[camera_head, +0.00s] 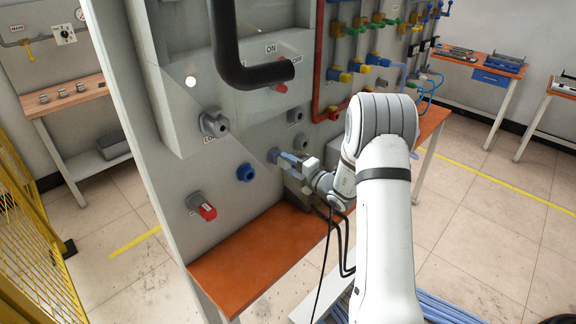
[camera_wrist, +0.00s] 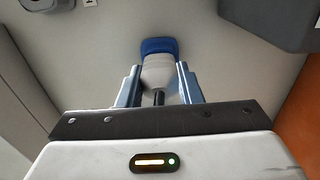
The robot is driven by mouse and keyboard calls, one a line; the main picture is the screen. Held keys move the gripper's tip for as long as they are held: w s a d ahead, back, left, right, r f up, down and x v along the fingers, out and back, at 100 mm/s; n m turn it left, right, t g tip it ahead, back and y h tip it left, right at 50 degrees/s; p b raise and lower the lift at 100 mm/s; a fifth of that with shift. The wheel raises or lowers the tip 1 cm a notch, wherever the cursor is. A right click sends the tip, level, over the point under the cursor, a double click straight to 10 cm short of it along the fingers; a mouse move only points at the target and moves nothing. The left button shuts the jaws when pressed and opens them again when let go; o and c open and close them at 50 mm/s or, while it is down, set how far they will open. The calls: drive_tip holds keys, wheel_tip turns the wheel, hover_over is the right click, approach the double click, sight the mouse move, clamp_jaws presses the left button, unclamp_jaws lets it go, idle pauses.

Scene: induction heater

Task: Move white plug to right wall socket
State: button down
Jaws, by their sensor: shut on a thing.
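My gripper (camera_wrist: 158,85) is shut on the white plug (camera_wrist: 158,72), with a blue-grey finger on each side of it. A dark cable end shows behind the plug. The plug's front meets a blue wall socket (camera_wrist: 158,46); I cannot tell how deep it sits. In the head view my gripper (camera_head: 287,157) is at the panel, at the right blue socket (camera_head: 273,155), and the plug is too small to make out there. Another blue socket (camera_head: 245,172) to its left looks empty.
A red plug (camera_head: 207,211) sits in a grey socket at lower left. Grey knobs (camera_head: 214,123) and a thick black pipe (camera_head: 250,72) stick out above. An orange bench (camera_head: 245,268) runs below the panel. A grey box overhangs at upper right in the wrist view (camera_wrist: 268,20).

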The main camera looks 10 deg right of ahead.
drive_tip(key=shift+w+a, duration=0.2)
drive_tip(key=shift+w, duration=0.1)
drive_tip(key=c, duration=0.9)
unclamp_jaws()
drive_tip(key=b+v, duration=0.2)
drive_tip(key=v, duration=0.5)
drive_tip(key=s+a+r+n+g, duration=0.4)
drive_tip(key=s+a+n+g, duration=0.2)
drive_tip(key=s+n, duration=0.6)
drive_tip(key=s+a+r+n+g, duration=0.3)
drive_tip(key=s+a+n+g, duration=0.4)
drive_tip(key=s+n, duration=0.5)
drive_tip(key=s+d+n+h, duration=0.3)
drive_tip(key=n, duration=0.4)
drive_tip(key=s+d+r+n+t+h, duration=0.1)
drive_tip(key=s+d+n+h, duration=0.3)
drive_tip(key=n, duration=0.4)
drive_tip(key=s+d+r+n+h, duration=0.1)
drive_tip(key=s+d+n+h, duration=0.2)
drive_tip(key=n, duration=0.4)
drive_tip(key=shift+s+d+r+n+t+h, duration=0.2)
drive_tip(key=shift+s+n+t+h, duration=0.1)
drive_tip(key=shift+s+n, duration=0.15)
